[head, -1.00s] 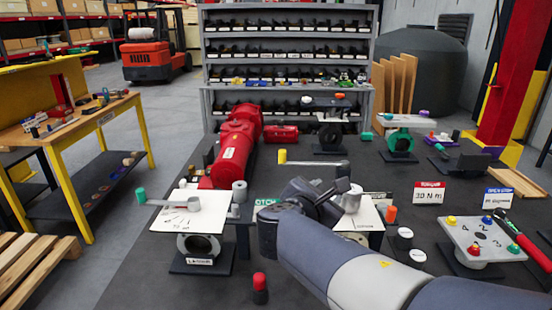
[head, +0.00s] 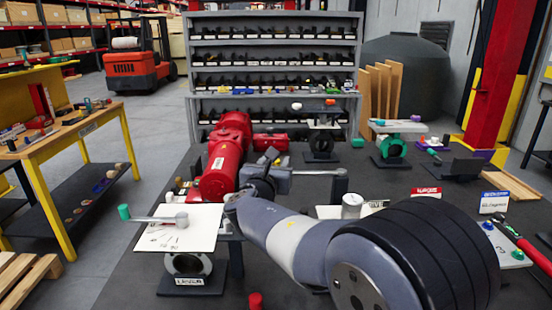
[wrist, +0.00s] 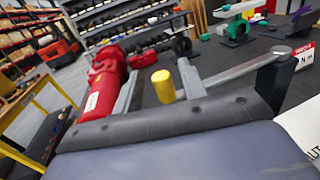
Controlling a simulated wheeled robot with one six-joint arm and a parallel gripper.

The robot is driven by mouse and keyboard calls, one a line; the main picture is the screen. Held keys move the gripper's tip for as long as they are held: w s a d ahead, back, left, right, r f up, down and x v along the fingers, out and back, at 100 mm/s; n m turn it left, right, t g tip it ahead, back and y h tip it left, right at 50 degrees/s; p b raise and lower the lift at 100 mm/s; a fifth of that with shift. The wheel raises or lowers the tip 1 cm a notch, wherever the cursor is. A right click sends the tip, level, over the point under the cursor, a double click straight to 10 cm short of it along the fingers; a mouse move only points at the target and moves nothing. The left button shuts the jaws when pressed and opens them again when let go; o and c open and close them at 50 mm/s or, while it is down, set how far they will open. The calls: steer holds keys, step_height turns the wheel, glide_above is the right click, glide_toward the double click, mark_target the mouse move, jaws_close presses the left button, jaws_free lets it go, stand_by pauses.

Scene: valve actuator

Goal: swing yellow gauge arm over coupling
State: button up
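The gauge arm is a grey bar with a yellow knob (wrist: 163,86) at its free left end. In the wrist view the bar (wrist: 245,67) runs right to a dark upright post (wrist: 270,85). In the head view the bar (head: 315,172) shows right of my gripper (head: 268,158), and the knob is hidden. In the wrist view my gripper (wrist: 159,70) is open, with one finger on each side of the knob and gaps visible. I cannot make out for certain which part is the coupling. My arm covers the middle of the bench.
A red actuator (head: 225,158) lies just left of my gripper. A white plate with a teal-tipped lever (head: 150,218) stands front left. A grey cylinder (head: 351,205) stands beside my arm. A red-handled wrench (head: 520,243) lies at right.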

steer(key=shift+x, duration=0.8)
steer(key=shift+c, duration=0.4)
jaws_close()
